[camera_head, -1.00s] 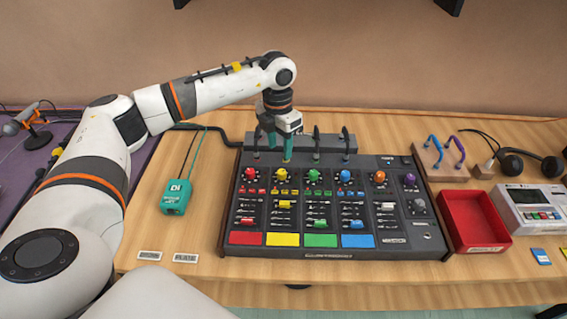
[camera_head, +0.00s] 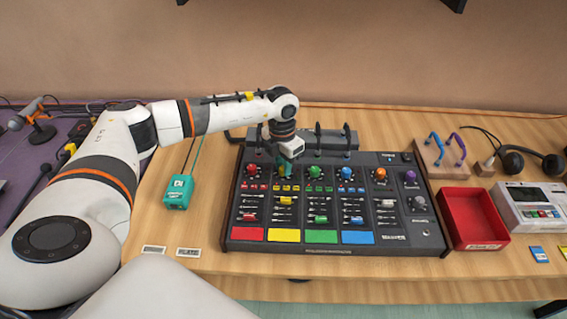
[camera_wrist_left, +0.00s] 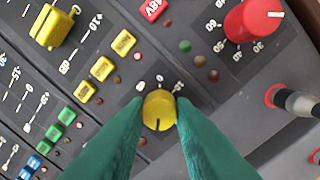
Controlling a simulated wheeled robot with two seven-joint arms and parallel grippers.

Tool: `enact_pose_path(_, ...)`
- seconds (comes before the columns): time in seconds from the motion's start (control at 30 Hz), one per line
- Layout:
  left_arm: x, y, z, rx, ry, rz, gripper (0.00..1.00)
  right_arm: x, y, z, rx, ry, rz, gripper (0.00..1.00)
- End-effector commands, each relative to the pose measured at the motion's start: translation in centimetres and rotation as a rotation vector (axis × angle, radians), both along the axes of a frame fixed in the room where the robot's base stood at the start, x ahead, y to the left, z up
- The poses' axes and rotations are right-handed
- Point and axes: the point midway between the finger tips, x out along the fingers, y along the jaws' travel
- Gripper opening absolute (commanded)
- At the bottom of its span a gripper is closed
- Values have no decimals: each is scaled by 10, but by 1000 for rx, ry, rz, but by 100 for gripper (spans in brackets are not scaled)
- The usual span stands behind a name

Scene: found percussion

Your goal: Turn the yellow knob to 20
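The yellow knob (camera_wrist_left: 159,110) is a round cap with a dark pointer line toward the bottom of the left wrist view. Some of its printed scale, including a 0, shows above it; the rest is hidden by the fingers. My left gripper (camera_head: 285,170) points down at the mixer panel (camera_head: 235,225). Its two green fingers (camera_wrist_left: 160,101) lie close against opposite sides of the knob and appear shut on it. In the head view the fingers mostly hide the knob. My right gripper is not in view.
A red knob (camera_wrist_left: 248,20) and a yellow slider (camera_wrist_left: 53,27) are nearby. Upright cable plugs (camera_head: 318,140) stand behind the knob row. A green knob (camera_head: 315,173) sits to the right. A teal box (camera_head: 179,192) and red tray (camera_head: 472,218) flank the panel.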

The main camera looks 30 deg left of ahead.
Motion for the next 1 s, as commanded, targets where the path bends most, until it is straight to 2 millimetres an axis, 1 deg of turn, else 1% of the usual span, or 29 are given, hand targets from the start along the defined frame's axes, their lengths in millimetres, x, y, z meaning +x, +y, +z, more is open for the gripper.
enact_pose_path(0.03,0,0,0,0,0,0,12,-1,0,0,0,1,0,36)
enact_pose_path(0.1,0,0,0,0,0,0,0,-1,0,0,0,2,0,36)
enact_pose_path(0.37,0,0,1,-1,-1,24,0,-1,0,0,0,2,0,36)
enact_pose_path(0.57,0,0,1,-1,-1,112,0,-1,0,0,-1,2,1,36)
enact_pose_path(0.77,0,0,1,-1,-1,271,0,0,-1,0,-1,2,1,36)
enact_pose_path(1.0,0,1,1,-1,-1,499,0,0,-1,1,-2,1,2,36)
